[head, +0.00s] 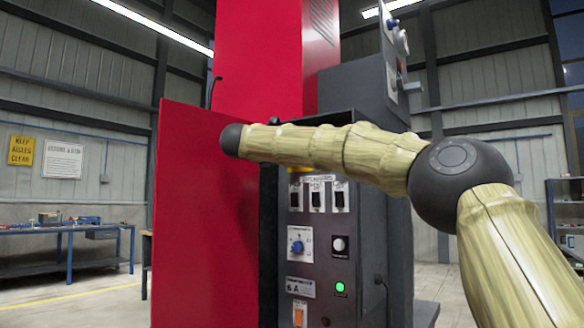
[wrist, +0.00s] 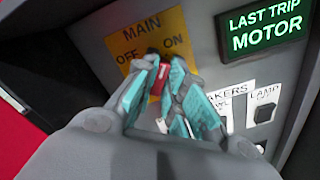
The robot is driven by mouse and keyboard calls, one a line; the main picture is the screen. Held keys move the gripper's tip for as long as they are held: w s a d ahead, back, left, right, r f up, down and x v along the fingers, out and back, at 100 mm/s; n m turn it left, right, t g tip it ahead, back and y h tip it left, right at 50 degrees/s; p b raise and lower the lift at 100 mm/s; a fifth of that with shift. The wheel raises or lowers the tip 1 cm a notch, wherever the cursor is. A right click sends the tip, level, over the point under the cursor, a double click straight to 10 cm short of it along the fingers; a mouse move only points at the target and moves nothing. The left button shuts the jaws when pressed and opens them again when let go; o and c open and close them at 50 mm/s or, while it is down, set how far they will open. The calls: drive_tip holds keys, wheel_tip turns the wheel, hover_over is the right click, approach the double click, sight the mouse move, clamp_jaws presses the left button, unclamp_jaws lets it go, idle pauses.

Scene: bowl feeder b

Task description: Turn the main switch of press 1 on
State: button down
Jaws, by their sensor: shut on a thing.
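The main switch has a yellow plate (wrist: 121,45) marked MAIN, OFF and ON in the wrist view. Its small red handle (wrist: 161,79) shows between the teal finger pads of my gripper (wrist: 162,78). My gripper is shut on this handle, just below the lettering. The fingers cover much of the handle, so I cannot tell which mark it points to. In the head view my arm hides the gripper and most of the switch, inside the open cabinet (head: 372,240) of the red press (head: 258,60).
A lit green sign (wrist: 264,31) reads LAST TRIP MOTOR, close right of the plate. Breaker switches (head: 317,197), a blue knob (head: 297,247) and a green lamp (head: 340,288) are below my arm. The open red door (head: 205,230) stands left. A blue workbench (head: 70,228) is farther left.

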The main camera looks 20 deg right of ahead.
drive_tip(key=shift+f+m+b, duration=0.1)
drive_tip(key=shift+m+b, duration=0.7)
drive_tip(key=shift+b, duration=0.35)
drive_tip(key=c, duration=1.5)
unclamp_jaws()
drive_tip(key=v, duration=1.2)
drive_tip(key=shift+s+d+f, duration=0.1)
